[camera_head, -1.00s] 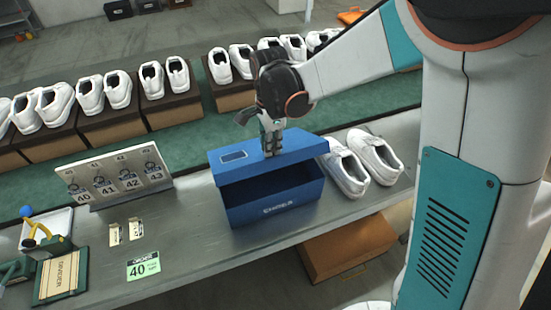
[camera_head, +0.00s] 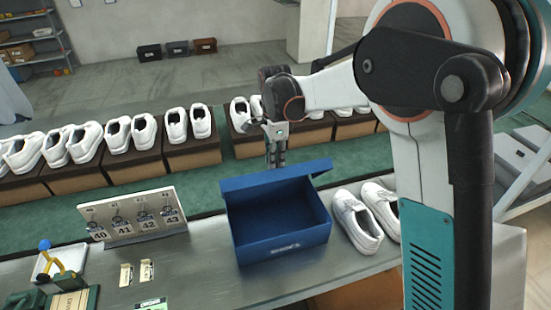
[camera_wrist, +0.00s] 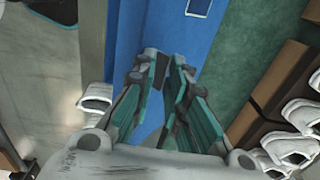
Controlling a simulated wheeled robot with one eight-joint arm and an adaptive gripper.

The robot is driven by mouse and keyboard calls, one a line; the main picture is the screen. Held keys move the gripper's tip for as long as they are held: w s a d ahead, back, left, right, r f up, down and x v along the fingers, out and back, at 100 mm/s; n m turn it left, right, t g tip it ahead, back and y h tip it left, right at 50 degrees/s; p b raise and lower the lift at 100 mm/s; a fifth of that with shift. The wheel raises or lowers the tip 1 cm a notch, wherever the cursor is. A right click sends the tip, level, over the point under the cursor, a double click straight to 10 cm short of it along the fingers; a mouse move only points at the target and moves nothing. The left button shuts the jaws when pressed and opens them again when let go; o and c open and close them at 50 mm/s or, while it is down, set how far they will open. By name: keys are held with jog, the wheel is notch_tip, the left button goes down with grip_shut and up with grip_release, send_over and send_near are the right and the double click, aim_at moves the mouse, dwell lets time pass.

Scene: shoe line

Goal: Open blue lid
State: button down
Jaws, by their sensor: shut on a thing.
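The blue shoe box (camera_head: 262,248) stands on the grey bench, its dark inside open to view. Its blue lid (camera_head: 262,182) is tilted up along the far edge of the box. My gripper (camera_head: 276,162) is at the lid's far side, its fingers pointing down and partly hidden behind the lid. In the wrist view my gripper (camera_wrist: 165,62) has its fingertips close together over the blue lid (camera_wrist: 196,45); it is shut on the lid. The exact contact is hard to see.
White shoes (camera_head: 358,222) stand right of the box. A size-card stand (camera_head: 138,218) is at its left, with two small metal plates (camera_head: 146,270) in front. White shoes on brown boxes (camera_head: 192,155) line the green surface (camera_head: 215,184) behind.

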dwell(0.8)
jog(key=c, duration=1.8)
grip_release()
jog(key=shift+r, duration=0.1)
notch_tip(320, 180, up, 12)
jog(key=shift+f, duration=0.1)
